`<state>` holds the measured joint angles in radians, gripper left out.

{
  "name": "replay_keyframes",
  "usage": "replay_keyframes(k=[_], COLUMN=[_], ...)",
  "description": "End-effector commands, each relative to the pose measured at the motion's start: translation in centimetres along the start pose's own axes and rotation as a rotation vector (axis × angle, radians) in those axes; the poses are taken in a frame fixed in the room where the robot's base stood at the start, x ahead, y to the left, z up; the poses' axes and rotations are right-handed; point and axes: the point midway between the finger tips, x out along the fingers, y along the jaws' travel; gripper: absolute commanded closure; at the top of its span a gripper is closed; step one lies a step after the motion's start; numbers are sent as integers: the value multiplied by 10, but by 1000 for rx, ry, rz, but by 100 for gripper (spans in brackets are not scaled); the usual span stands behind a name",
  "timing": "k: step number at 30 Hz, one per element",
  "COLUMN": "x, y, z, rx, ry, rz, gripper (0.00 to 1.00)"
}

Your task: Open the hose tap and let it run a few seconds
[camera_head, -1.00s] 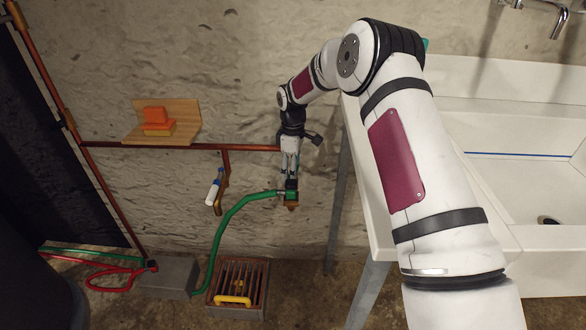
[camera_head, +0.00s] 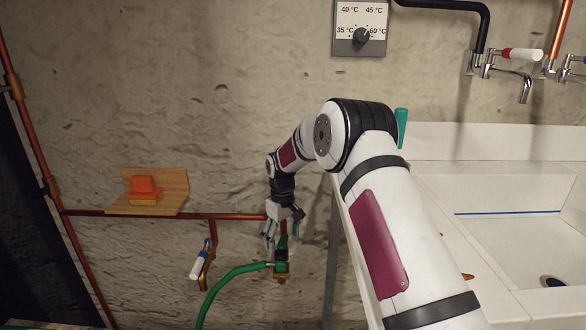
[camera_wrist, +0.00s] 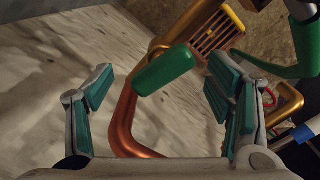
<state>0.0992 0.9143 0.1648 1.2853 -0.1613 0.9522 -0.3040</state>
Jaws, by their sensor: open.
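The hose tap (camera_head: 281,265) is low on the wall, at the end of a short copper drop pipe, with a green hose (camera_head: 235,272) running off to the left. In the wrist view its green lever handle (camera_wrist: 163,70) lies between and beyond my fingertips, beside the curved copper pipe (camera_wrist: 124,125). My gripper (camera_head: 283,232) is just above the tap, pointing down. It also shows in the wrist view (camera_wrist: 161,88), with both fingers spread wide on either side of the handle. I cannot tell whether a finger touches it. The tap's outlet is partly hidden.
A second tap with a white and blue lever (camera_head: 200,262) hangs to the left. A horizontal copper pipe (camera_head: 150,214) runs along the wall below a wooden shelf (camera_head: 175,186) with orange blocks. A white sink (camera_head: 510,195) stands right. A grated drain (camera_wrist: 216,33) lies below.

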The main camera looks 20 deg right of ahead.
Motion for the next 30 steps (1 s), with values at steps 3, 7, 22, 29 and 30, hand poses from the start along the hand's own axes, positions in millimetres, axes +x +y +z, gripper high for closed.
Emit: replay_keyframes(k=[3, 7, 22, 29, 30], x=[2, 3, -32, -73, -81], y=[-1, -1, -1, -1, -1], z=[-1, -1, 0, 0, 0], rx=[140, 299, 718, 715, 715], ry=[0, 1, 1, 0, 1], rz=[0, 0, -1, -1, -1], gripper=[26, 26, 26, 26, 26])
